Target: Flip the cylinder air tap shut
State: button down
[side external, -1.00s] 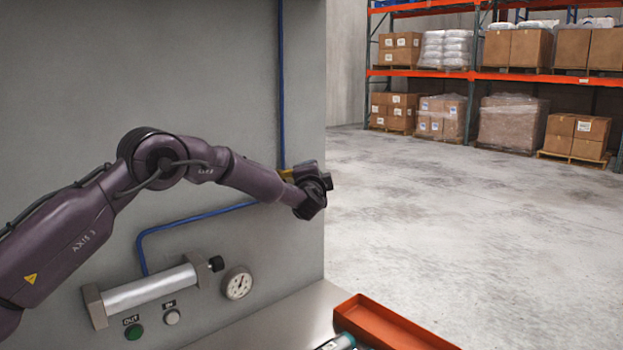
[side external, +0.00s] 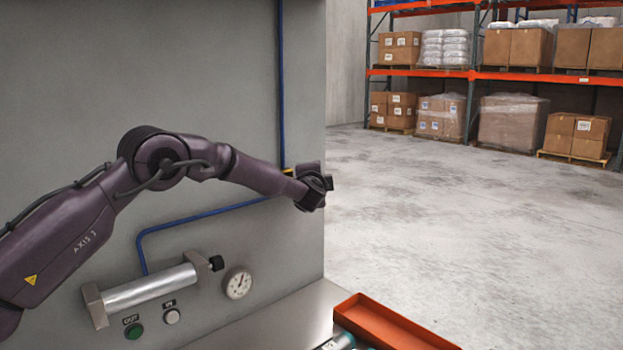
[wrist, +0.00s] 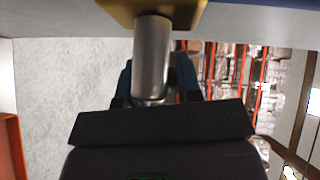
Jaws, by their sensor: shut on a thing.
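The air tap shows as a yellow piece (side external: 288,171) on the blue air line in the side view, mostly hidden behind my wrist. In the wrist view, the yellow part (wrist: 122,10) is at the top edge, with a smooth silver round bar (wrist: 152,55) sticking out from it. My gripper (wrist: 154,82) has its blue fingers on either side of this bar and is shut on it. The gripper (side external: 313,190) is also at the panel's right edge in the side view, its fingers hidden there. The silver air cylinder (side external: 150,288) is mounted low on the panel.
A blue air line (side external: 200,214) runs along the grey panel (side external: 120,60). A gauge (side external: 237,283), a green button (side external: 134,331) and a white button (side external: 171,316) sit low on it. An orange tray (side external: 395,328) stands at the bottom right. Open floor lies right, with pallet racks behind.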

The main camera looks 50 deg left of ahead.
jog(key=shift+f, duration=0.1)
jog(key=c, duration=0.8)
grip_release()
jog(key=shift+c, duration=0.2)
jog(key=v, duration=1.3)
